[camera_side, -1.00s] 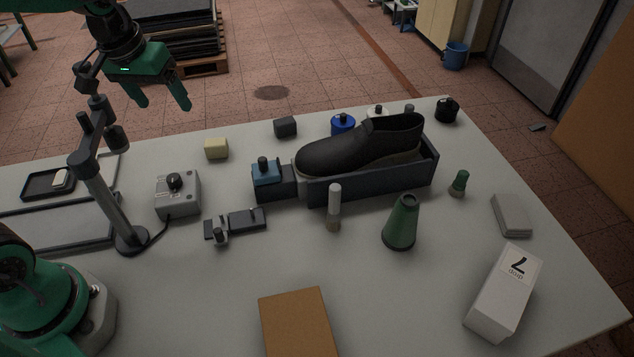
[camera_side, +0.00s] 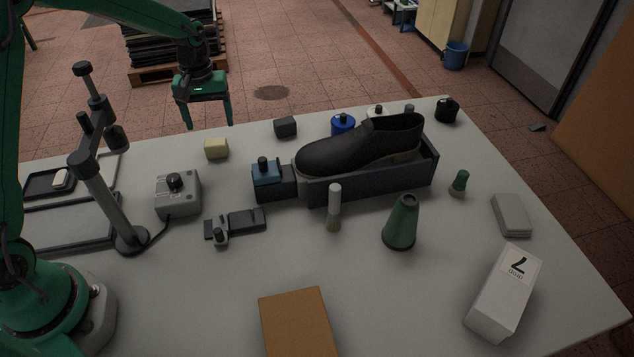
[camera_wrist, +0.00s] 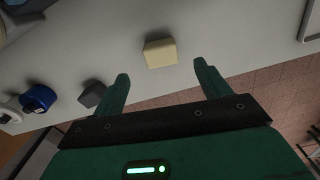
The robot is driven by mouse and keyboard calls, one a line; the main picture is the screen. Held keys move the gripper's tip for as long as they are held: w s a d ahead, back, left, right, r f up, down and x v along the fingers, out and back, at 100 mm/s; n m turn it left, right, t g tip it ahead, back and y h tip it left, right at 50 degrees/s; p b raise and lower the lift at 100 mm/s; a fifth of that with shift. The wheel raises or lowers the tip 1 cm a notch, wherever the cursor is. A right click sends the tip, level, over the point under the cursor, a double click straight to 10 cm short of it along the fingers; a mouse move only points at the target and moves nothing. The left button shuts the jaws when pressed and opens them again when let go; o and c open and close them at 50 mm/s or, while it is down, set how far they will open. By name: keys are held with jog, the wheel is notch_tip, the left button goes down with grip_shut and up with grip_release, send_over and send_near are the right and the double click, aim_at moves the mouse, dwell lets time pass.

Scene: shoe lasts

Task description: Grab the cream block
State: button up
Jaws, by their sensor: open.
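The cream block (camera_side: 216,149) is a small pale-yellow block on the table near its far edge. In the wrist view the cream block (camera_wrist: 160,52) lies ahead of and between my two fingers, a little beyond the tips. My gripper (camera_side: 208,127) is open and empty, with green fingers pointing down above the far table edge, close behind the block in the side view. In the wrist view my gripper (camera_wrist: 160,72) shows its fingers spread wider than the block, and nothing is between them. Neither finger appears to touch the block.
A dark grey block (camera_side: 285,127) sits right of the cream block. A grey box with a black knob (camera_side: 177,194) and a stand (camera_side: 103,190) are nearer. A black shoe (camera_side: 360,147) lies in a dark tray (camera_side: 372,186). Bare table surrounds the cream block.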

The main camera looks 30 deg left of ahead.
aim_at(215, 141)
jog(key=shift+w+a+f, duration=0.1)
jog(key=shift+f, duration=4.05)
jog(key=c, duration=1.1)
jog(key=shift+o, duration=0.2)
jog(key=shift+r, duration=0.2)
